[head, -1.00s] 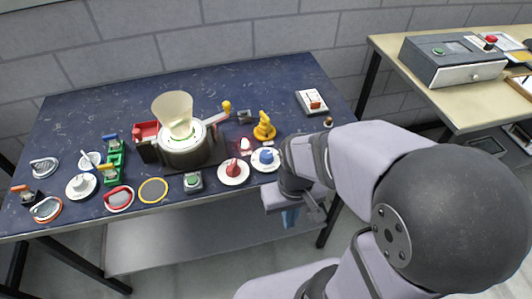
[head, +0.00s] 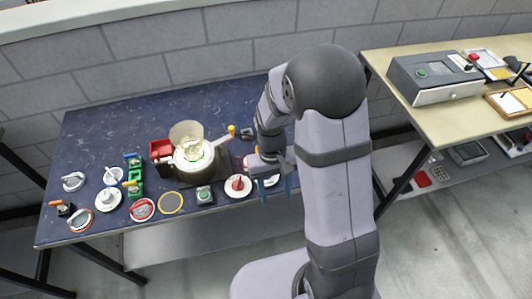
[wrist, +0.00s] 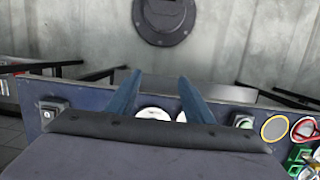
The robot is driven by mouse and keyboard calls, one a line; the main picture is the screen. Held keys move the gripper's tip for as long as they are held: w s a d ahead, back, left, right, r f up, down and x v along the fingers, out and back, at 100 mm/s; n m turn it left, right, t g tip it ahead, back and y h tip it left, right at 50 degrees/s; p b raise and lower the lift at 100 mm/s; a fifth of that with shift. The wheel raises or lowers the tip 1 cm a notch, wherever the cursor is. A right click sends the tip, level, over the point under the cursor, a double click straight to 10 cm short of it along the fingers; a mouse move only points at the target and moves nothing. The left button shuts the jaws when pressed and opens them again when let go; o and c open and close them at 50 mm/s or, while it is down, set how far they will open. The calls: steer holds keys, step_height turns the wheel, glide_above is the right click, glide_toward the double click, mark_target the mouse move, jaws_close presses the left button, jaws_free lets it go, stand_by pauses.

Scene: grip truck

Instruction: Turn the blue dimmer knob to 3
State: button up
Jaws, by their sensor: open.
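The blue dimmer knob is hidden behind my gripper in the head view; only a sliver of its white dial plate (head: 271,181) shows. The red knob (head: 238,183) on its white plate stands just left of it. My gripper (head: 275,187) is open, its two blue fingers apart over the table's front right part, near the blue knob's plate. In the wrist view, my gripper (wrist: 158,98) shows nothing held. A white plate (wrist: 153,114) appears between the fingers, and another (wrist: 182,117) is partly behind the right finger. I cannot tell any contact or the dial's reading.
Left of the red knob are a green button box (head: 204,195), a yellow ring (head: 171,203) and a pot-like machine (head: 193,162) with a handle reaching right. A second table (head: 420,85) stands at the right. The blue table's back left (head: 120,118) is clear.

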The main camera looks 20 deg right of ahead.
steer(key=w, duration=0.2)
steer(key=w+m, duration=0.1)
steer(key=w, duration=0.2)
steer(key=w+m+t, duration=0.1)
steer(key=w, duration=0.1)
steer(key=shift+w+r, duration=0.4)
steer(key=w+m, duration=0.1)
steer(key=w+r+m, duration=0.1)
steer(key=w, duration=0.1)
steer(key=w+r+m+t, duration=0.1)
steer(key=shift+w+r, duration=0.2)
steer(key=shift+r, duration=0.05)
steer(key=m, duration=0.3)
steer(key=shift+s, duration=0.25)
steer(key=shift+s+d+f+p, duration=0.1)
steer(key=shift+f+p, duration=0.3)
steer(key=shift+f, duration=1.4)
steer(key=shift+d+f+p, duration=0.1)
steer(key=shift+f+p, duration=0.25)
steer(key=shift+f, duration=1.45)
steer(key=c, duration=1)
steer(key=shift+c, duration=0.2)
